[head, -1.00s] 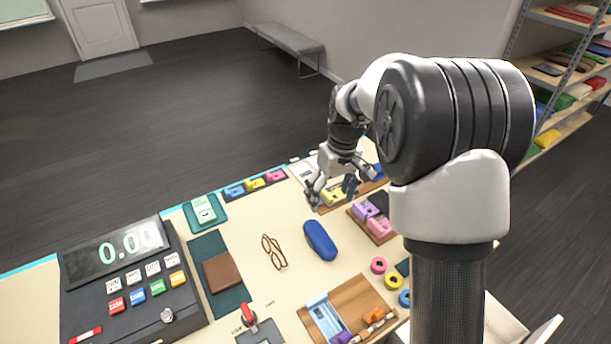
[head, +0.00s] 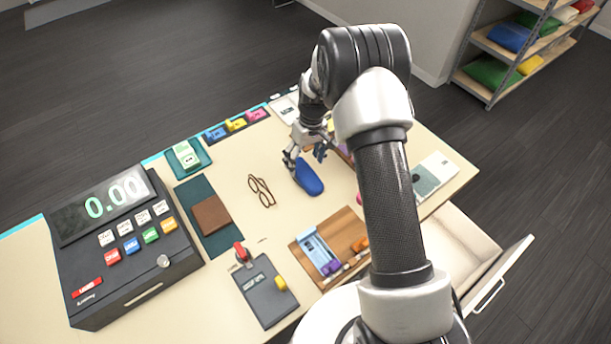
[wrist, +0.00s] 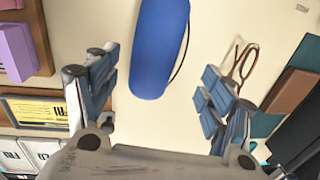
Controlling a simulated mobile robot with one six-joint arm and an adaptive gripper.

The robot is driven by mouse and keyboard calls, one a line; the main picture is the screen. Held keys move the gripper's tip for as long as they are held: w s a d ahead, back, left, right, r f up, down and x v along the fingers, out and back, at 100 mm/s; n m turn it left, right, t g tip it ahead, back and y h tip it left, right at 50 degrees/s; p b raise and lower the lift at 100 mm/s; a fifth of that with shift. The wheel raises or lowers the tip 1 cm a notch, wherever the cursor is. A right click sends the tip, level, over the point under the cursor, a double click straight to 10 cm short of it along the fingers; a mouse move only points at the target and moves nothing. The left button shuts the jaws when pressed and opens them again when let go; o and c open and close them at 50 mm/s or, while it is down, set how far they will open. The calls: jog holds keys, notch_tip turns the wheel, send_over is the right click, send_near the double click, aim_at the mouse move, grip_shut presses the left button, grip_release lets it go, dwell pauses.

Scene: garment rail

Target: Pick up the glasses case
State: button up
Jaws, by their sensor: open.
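The blue glasses case (head: 309,177) lies on the cream counter, right of the brown-framed glasses (head: 261,191). In the wrist view the case (wrist: 158,50) is at the top centre, ahead of the fingers and between their lines. A thin dark cord or edge shows along its right side. My gripper (head: 307,158) is open and empty, at the far end of the case in the head view. In the wrist view its two fingers (wrist: 160,95) are spread wide apart. The glasses (wrist: 240,62) show beyond the right finger. Contact with the case is not visible.
A cash register (head: 125,235) stands at the left. A brown wallet (head: 211,215) lies on a dark green mat. A wooden tray (head: 345,228) and card terminal (head: 266,292) are at the front. An open drawer (head: 465,245) juts out at the right. Bare counter surrounds the glasses.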

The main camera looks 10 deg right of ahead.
aim_at(305, 170)
jog(key=shift+d+f, duration=0.1)
jog(key=shift+f, duration=2.7)
jog(key=shift+s, duration=0.1)
jog(key=c, duration=1.2)
jog(key=shift+r, duration=0.15)
